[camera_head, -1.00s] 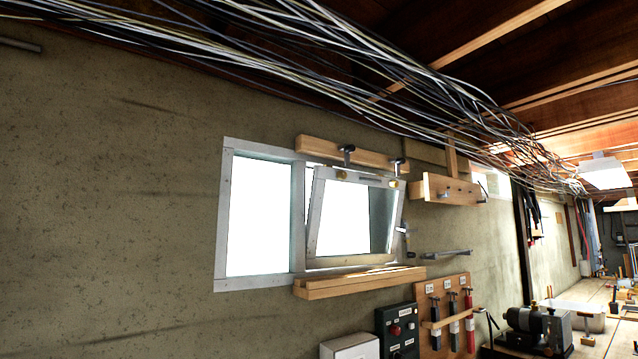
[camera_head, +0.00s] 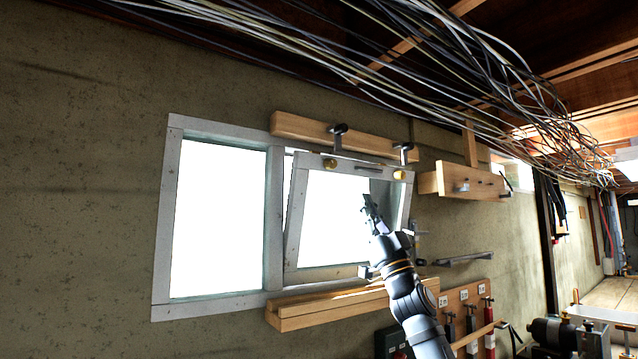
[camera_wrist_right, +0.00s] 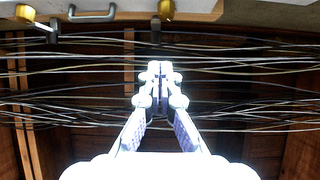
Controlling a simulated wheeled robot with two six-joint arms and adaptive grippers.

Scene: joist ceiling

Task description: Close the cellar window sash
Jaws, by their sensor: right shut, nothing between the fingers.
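The window sash (camera_head: 297,225) is a white frame with a bright pane, tilted inward at its top from the right half of the white window frame (camera_head: 170,220). Two brass knobs and a grey pull handle (camera_head: 368,168) sit on its top rail. The handle also shows in the right wrist view (camera_wrist_right: 92,14), at the top. My right gripper (camera_head: 368,203) is shut and empty, in front of the sash pane and below the top rail in the head view. In the wrist view its fingertips (camera_wrist_right: 157,70) point toward the cables. My left gripper is not in view.
A wooden batten (camera_head: 300,130) with two dark pegs runs above the sash. A wooden ledge (camera_head: 320,308) lies below it. A bundle of cables (camera_head: 400,75) hangs under the joists. A wooden bracket (camera_head: 470,183) juts from the wall at right.

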